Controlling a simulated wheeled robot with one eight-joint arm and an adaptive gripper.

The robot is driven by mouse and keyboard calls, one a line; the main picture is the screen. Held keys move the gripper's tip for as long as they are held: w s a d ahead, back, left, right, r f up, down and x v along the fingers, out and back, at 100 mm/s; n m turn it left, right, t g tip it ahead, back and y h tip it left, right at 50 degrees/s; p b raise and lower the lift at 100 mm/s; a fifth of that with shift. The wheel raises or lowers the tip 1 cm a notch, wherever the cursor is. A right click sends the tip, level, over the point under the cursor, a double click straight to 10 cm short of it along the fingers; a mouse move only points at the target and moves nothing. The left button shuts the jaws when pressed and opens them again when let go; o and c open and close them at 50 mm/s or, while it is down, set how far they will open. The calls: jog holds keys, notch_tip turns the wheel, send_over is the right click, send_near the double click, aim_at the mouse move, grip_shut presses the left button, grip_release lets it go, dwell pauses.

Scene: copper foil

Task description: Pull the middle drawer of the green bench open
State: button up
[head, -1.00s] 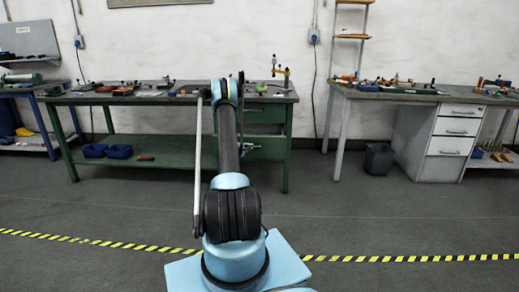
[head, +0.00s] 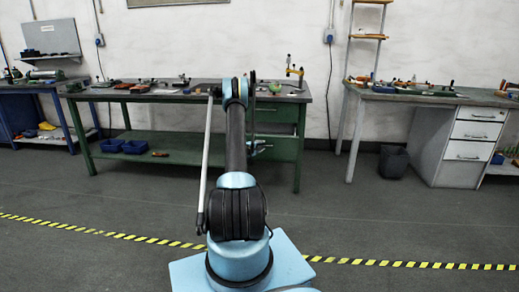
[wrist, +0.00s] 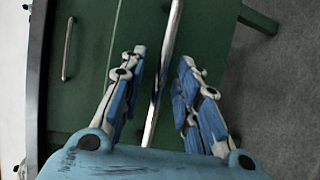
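The green bench (head: 138,97) stands against the wall, with its drawers (head: 282,115) under the right end of the top. My gripper (head: 258,148) is in front of these drawers, partly hidden behind my arm. In the wrist view my gripper (wrist: 160,72) is open, with one finger on each side of a long metal handle (wrist: 172,35). I see gaps between both fingers and the handle. A second, smaller-looking handle (wrist: 67,48) is on the green drawer front to the left. How far any drawer is out cannot be told.
Tools lie on the bench top, and blue bins (head: 134,146) sit on its lower shelf. To the right stand a bin (head: 393,161) and another bench with a white drawer unit (head: 472,143). Yellow-black tape (head: 390,262) crosses the open floor.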

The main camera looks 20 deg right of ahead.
jog(key=v, duration=1.2)
jog(key=s+a+r+m+g+y, duration=0.1)
jog(key=s+a+r+m, duration=0.15)
jog(key=r, duration=0.45)
jog(key=s+a+r+m+g+y, duration=0.1)
jog(key=s+a+r, duration=0.3)
jog(key=r, duration=0.3)
jog(key=s+a+r+m+g+y, duration=0.1)
jog(key=s+a+r+y, duration=0.1)
jog(key=s+a+r, duration=0.35)
jog(key=s+a+r+m+g+y, duration=0.1)
jog(key=s+a+r, duration=0.15)
jog(key=s, duration=0.65)
jog(key=s+a+f+g+y, duration=0.1)
jog(key=s+a, duration=0.5)
jog(key=s, duration=0.6)
jog(key=s+a+f+m+g+y, duration=0.1)
jog(key=s+a+f+y, duration=0.2)
jog(key=s+a, duration=0.4)
jog(key=s+a+f+m+g+y, duration=0.1)
jog(key=s+a+f+y, duration=0.2)
jog(key=s, duration=1.4)
jog(key=a, duration=0.4)
jog(key=shift+s+a+y, duration=0.15)
jog(key=shift+s+y, duration=0.25)
